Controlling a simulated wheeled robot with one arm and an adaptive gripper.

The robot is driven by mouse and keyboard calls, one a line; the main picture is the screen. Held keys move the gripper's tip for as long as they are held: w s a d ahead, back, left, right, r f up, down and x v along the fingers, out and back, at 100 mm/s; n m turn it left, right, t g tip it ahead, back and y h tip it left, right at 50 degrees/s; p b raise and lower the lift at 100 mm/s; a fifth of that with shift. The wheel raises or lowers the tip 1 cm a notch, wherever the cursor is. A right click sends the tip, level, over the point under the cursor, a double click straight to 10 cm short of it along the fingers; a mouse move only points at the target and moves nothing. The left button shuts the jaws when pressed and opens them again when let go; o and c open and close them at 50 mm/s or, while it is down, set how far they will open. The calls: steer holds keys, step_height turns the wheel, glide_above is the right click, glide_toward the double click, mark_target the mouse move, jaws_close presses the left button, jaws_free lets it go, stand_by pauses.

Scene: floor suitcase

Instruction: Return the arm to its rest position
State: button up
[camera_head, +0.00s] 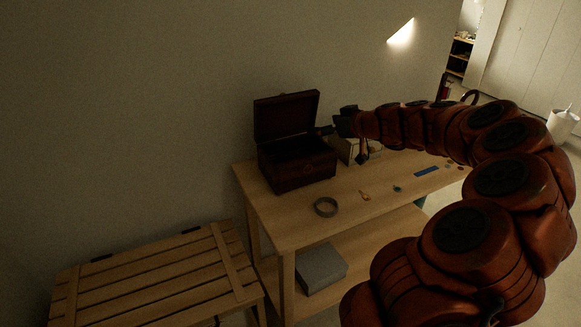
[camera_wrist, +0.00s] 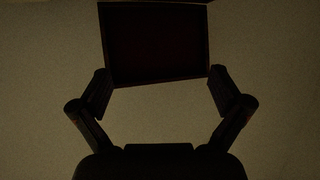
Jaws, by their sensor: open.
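My arm (camera_head: 505,178) is a red-brown, many-jointed arm that reaches from the lower right over the wooden table. My gripper (camera_head: 327,129) is at its far end, beside the raised lid of a dark red chest (camera_head: 298,173). In the wrist view my gripper (camera_wrist: 162,95) has its two fingers spread wide with nothing between them. The chest's open lid (camera_wrist: 155,45) shows beyond the fingertips there. I cannot tell whether a finger touches the lid. The inside of the chest is too dark to make out.
The wooden table (camera_head: 283,232) holds a grey ring (camera_head: 326,207), a blue strip (camera_head: 426,171) and several small items. A grey box (camera_head: 320,268) is on its lower shelf. A slatted wooden crate (camera_head: 150,275) stands at lower left. A plain wall is behind.

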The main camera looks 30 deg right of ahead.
steer(key=shift+v, duration=1.35)
steer(key=s+a+r+n+g+y+p, duration=0.1)
steer(key=s+a+g, duration=0.15)
steer(key=a, duration=0.75)
steer(key=s+a+n+g+y+p, duration=0.1)
steer(key=s+a+g+y+p, duration=0.15)
steer(key=a, duration=0.75)
steer(key=s+a+r+n+g, duration=0.15)
steer(key=s+a, duration=0.25)
steer(key=a, duration=0.6)
steer(key=s+a+f+m+g+h+p, duration=0.25)
steer(key=s+a+g, duration=0.25)
steer(key=s, duration=0.7)
steer(key=s+d+f+m+g+h+p, duration=0.1)
steer(key=s+d+h, duration=0.1)
steer(key=s, duration=0.5)
steer(key=s+d+f+m+g+h+p, duration=0.1)
steer(key=s+d+m+g, duration=0.1)
steer(key=s, duration=0.6)
steer(key=shift+s+f+h, duration=0.3)
steer(key=shift+f+h, duration=0.1)
